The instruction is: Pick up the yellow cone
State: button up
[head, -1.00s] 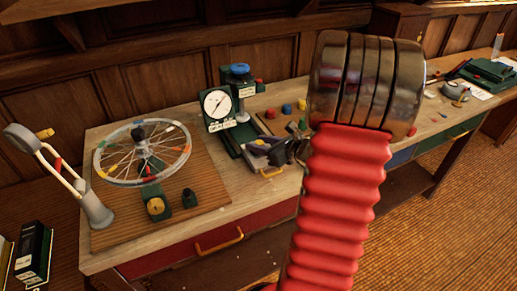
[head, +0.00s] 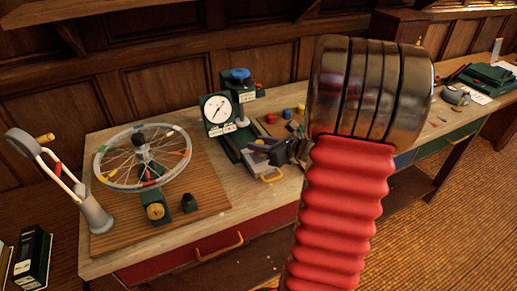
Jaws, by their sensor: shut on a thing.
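I cannot make out a yellow cone in the head view. My gripper (head: 262,145) is small and dark, beyond the left side of my red arm sleeve, low over the bench near its front edge. Its fingers point left, close to the foot of the dial gauge stand. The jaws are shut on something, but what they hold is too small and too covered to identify. Part of the gripper and wrist is hidden behind my arm.
The dial gauge stand (head: 219,110) is close behind my gripper. A spoked wheel (head: 113,180) lies on a board (head: 205,185) at left. Small coloured pots (head: 287,114) stand behind my gripper. A yellow drawer handle (head: 219,246) sticks out in front.

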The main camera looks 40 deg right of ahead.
aim_at(260, 142)
notch_tip(260, 142, up, 8)
jog(key=shift+r, duration=0.1)
jog(key=shift+s, duration=0.1)
dwell(0.8)
